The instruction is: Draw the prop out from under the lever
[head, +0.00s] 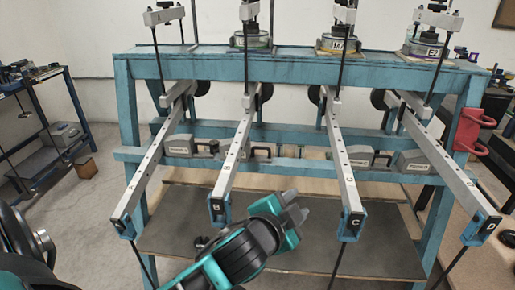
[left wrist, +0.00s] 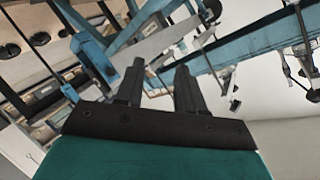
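Four grey levers slope out of a blue frame: lever A (head: 150,165), lever B (head: 231,165), lever C (head: 340,165) and lever D (head: 440,165). Each has a blue end piece. Thin dark rods run down below the ends of A (head: 148,270), C (head: 338,266) and D (head: 450,267). I cannot tell which thing is the prop. My left gripper (head: 296,208) is in front of the frame, between the ends of B and C, touching neither in the picture. In the left wrist view its fingers (left wrist: 160,75) are apart with nothing between them. My right gripper is out of view.
The blue frame (head: 127,110) has a dark lower board (head: 380,250) behind my gripper. Weights (head: 251,41) sit along its top. A shelf rack (head: 75,110) stands at the left, and a red holder (head: 470,130) is at the right.

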